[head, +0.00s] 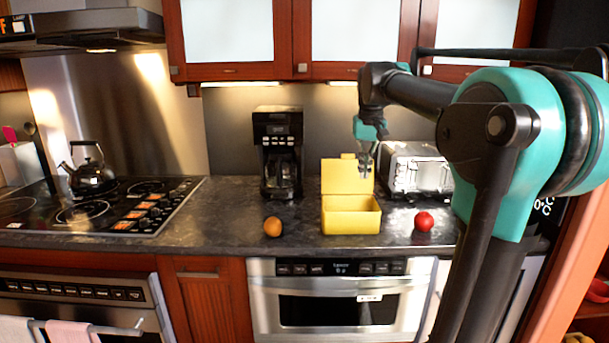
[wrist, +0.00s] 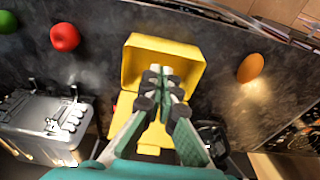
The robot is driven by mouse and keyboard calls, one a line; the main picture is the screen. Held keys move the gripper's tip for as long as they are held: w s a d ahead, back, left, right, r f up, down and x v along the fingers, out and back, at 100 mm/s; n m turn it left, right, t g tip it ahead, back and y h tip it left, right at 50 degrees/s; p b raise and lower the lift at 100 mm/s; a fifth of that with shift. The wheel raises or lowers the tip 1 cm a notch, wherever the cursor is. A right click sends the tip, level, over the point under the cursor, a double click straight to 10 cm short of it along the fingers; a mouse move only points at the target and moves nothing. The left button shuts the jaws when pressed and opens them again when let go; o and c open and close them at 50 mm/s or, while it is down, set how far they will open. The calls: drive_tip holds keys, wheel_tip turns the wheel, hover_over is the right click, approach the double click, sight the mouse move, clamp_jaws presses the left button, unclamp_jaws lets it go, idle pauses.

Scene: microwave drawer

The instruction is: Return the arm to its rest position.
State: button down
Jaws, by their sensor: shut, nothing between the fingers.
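My gripper (head: 366,166) hangs in front of the raised lid of a yellow box (head: 351,219) on the counter, above and behind its open compartment in the head view. In the wrist view my gripper (wrist: 164,84) points down with its fingertips together and holds nothing. The yellow box (wrist: 189,49) lies beneath it there, and its inside looks empty. My arm reaches in from the right side of the head view, stretched out over the counter.
An orange (head: 272,226) lies left of the box and a red apple (head: 424,221) right of it. A coffee maker (head: 279,150) and a toaster (head: 415,168) stand behind. Cabinets (head: 290,45) hang above. The microwave drawer (head: 341,302) below looks shut.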

drive_tip(key=s+f+t, duration=0.1)
drive_tip(key=s+f, duration=0.7)
drive_tip(key=f, duration=0.3)
drive_tip(key=s+d+f, duration=0.1)
drive_tip(key=s+f, duration=0.7)
drive_tip(key=f, duration=0.3)
drive_tip(key=s+f+t, duration=0.1)
drive_tip(key=s+f, duration=0.6)
drive_tip(key=f, duration=0.4)
drive_tip(key=shift+s+d+f+t, duration=0.3)
drive_tip(key=shift+s+d, duration=0.1)
